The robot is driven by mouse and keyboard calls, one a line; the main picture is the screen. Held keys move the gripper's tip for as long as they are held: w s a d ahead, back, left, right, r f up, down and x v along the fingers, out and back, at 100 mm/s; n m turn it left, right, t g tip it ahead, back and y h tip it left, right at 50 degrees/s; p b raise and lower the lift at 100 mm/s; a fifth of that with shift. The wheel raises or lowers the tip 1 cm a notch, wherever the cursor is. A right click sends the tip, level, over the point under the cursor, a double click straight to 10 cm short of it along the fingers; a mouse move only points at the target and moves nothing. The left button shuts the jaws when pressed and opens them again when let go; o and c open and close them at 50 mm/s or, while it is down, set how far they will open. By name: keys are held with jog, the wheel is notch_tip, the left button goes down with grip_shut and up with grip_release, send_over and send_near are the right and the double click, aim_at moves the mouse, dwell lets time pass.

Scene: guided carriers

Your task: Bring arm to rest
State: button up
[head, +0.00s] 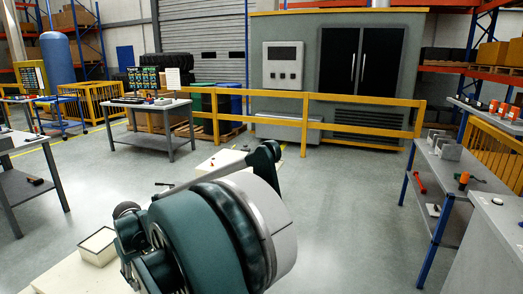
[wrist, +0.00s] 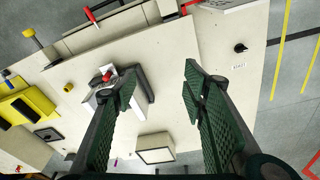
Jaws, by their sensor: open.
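My gripper (wrist: 162,82) shows in the wrist view as two dark green, ribbed fingers, spread wide apart. Nothing is held between them; the gap shows only the cream surface (wrist: 165,100) beyond. In the head view the large teal and grey arm links fill the lower middle, and the gripper cannot be made out there. My arm is bent over the cream surface, which also shows at the lower left of the head view (head: 65,272).
A square box with a pale top (head: 98,245) sits on the cream surface; the wrist view shows it too (wrist: 155,150). A yellow device (wrist: 28,104) is at left there. A grey workbench (head: 440,180) stands right, a yellow railing (head: 350,101) behind. Open floor (head: 350,200) lies between.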

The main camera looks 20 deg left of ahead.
jog(key=w+d+r+m+t, duration=0.15)
jog(key=w+d+r, duration=0.45)
jog(key=d, duration=0.6)
jog(key=w+d+r+m, duration=0.2)
jog(key=w+d+r, duration=0.2)
jog(key=d+r, duration=0.6)
jog(key=w+d+r+m, duration=0.1)
jog(key=w+d+r, duration=0.4)
jog(key=d, duration=0.9)
jog(key=s+d+r+m+t+p, duration=0.1)
jog(key=s+d+r+m, duration=0.15)
jog(key=d, duration=0.95)
jog(key=s+d+r+m+t, duration=0.1)
jog(key=s+d+r, duration=0.15)
jog(key=d, duration=0.95)
jog(key=s+d+r+m+t+p, duration=0.1)
jog(key=s+d+r+m, duration=0.15)
jog(key=d, duration=0.95)
jog(key=s+d+f+m+t, duration=0.1)
jog(key=s+d+f, duration=0.2)
jog(key=s+d, duration=0.4)
jog(key=s+d+f+m+t+h, duration=0.1)
jog(key=s+d+f+m, duration=0.1)
jog(key=s+d, duration=0.5)
jog(key=d+f, duration=0.1)
jog(key=d, duration=0.3)
jog(key=shift+s+p, duration=0.3)
jog(key=shift+m, duration=0.25)
jog(key=shift+c, duration=0.7)
